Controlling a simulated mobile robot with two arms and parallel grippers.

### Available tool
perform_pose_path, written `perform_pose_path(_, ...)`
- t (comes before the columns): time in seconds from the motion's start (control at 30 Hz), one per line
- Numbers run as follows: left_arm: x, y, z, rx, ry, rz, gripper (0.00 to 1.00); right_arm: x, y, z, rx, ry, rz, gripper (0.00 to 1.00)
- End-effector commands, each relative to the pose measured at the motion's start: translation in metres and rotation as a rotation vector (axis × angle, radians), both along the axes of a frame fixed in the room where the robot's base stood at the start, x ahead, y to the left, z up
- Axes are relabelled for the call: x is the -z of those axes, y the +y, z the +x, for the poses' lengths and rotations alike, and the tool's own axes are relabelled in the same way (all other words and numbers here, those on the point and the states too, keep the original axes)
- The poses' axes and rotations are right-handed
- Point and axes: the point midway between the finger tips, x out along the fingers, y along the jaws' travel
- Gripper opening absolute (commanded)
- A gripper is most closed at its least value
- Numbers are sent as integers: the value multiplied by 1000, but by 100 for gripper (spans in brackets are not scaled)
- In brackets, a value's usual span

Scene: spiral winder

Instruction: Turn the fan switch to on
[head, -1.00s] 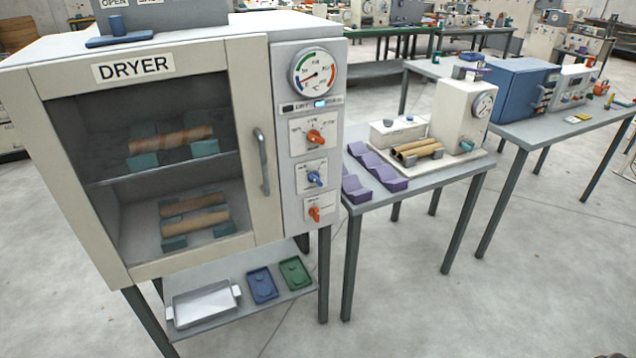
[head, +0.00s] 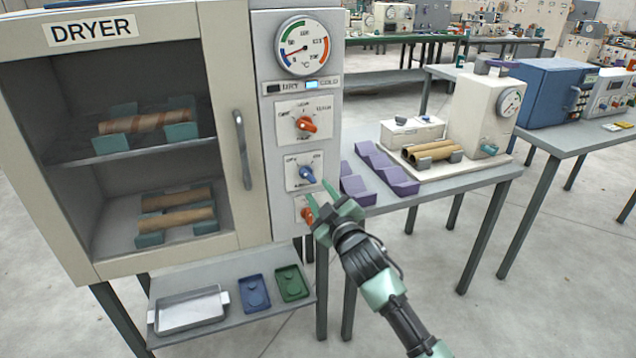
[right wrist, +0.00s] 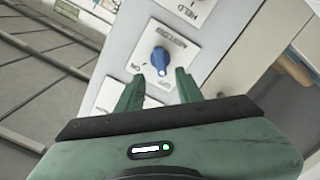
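The dryer (head: 222,150) has a control panel on its right side with an orange knob (head: 306,124) on top, a blue knob (head: 307,174) in the middle and another orange knob (head: 306,214) below. I cannot read which one is labelled fan. The blue knob also shows in the right wrist view (right wrist: 160,58), on a plate with ON and OFF marks. My right gripper (head: 320,196) is open and empty in front of the panel, its fingers (right wrist: 158,88) either side of the blue knob's line but short of it. The gripper partly covers the lower orange knob. My left gripper is not in view.
The dryer door with its handle (head: 242,150) is shut, left of the panel. A shelf below holds a metal tray (head: 190,310) and blue and green trays. A side table (head: 440,187) with purple cradles (head: 385,172) stands to the right.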

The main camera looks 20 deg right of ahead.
Motion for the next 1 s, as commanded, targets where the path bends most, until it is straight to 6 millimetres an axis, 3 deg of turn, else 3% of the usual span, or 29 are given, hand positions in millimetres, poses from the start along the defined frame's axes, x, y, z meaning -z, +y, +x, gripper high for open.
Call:
perform_pose_path(0.5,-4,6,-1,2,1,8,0,-2,2,67,0,-1,1,36)
perform_pose_path(0.93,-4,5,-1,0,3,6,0,-1,3,76,-1,-1,1,36)
perform_pose_path(1.0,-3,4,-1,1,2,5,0,-1,3,76,-1,-1,1,17)
